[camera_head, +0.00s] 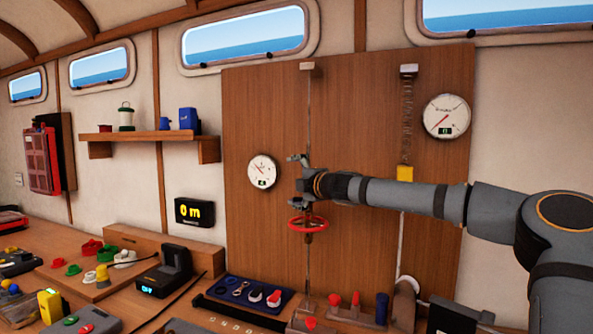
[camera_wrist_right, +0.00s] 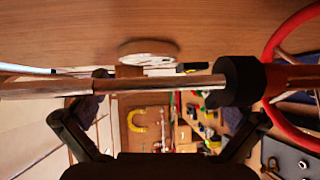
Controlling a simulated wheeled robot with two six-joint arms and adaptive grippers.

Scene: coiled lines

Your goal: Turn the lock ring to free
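My right gripper (camera_head: 298,172) is beside a thin vertical rod (camera_head: 308,105), above a red handwheel (camera_head: 308,223) on that rod. In the right wrist view my right gripper (camera_wrist_right: 165,100) has its fingers spread wide, with the rod (camera_wrist_right: 160,84) crossing the view in front of them. A black collar (camera_wrist_right: 240,81) sits on the rod near one finger, and the red wheel (camera_wrist_right: 275,55) is just beyond it. I cannot tell whether a finger touches the collar, or which part is the lock ring. My left gripper is out of view.
A round gauge (camera_head: 262,171) hangs left of the rod, another gauge (camera_head: 446,116) at upper right. The bench below holds a blue tool tray (camera_head: 245,292) and a black device (camera_head: 163,272).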

